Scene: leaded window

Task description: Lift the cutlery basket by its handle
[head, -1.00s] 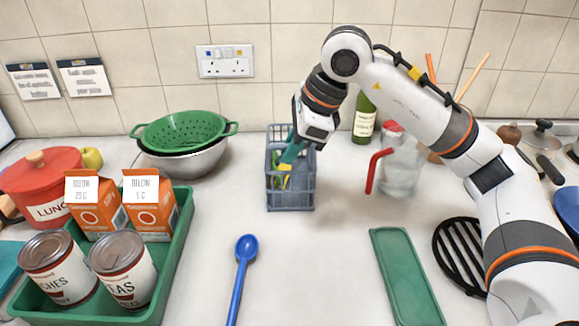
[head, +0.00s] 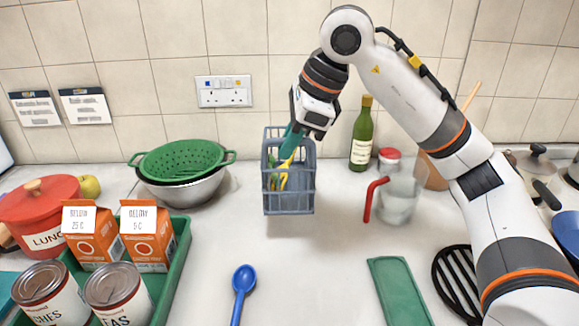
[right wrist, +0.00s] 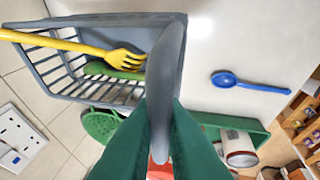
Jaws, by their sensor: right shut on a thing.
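The grey-blue cutlery basket (head: 289,202) hangs upright a little above the counter in the head view. Yellow and green cutlery (head: 284,174) stands in it. My right gripper (head: 291,143) is above it, its green fingers shut on the handle. In the right wrist view the handle (right wrist: 168,75) runs between the two green fingers of the right gripper (right wrist: 160,120). The basket (right wrist: 100,20) shows there too, with a yellow fork (right wrist: 122,58) inside. My left gripper is in neither view.
A green colander in a steel bowl (head: 185,192) stands to the left. A clear jug with a red handle (head: 398,200) and a green bottle (head: 361,140) stand to the right. A blue spoon (head: 242,280) and a green board (head: 398,290) lie in front.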

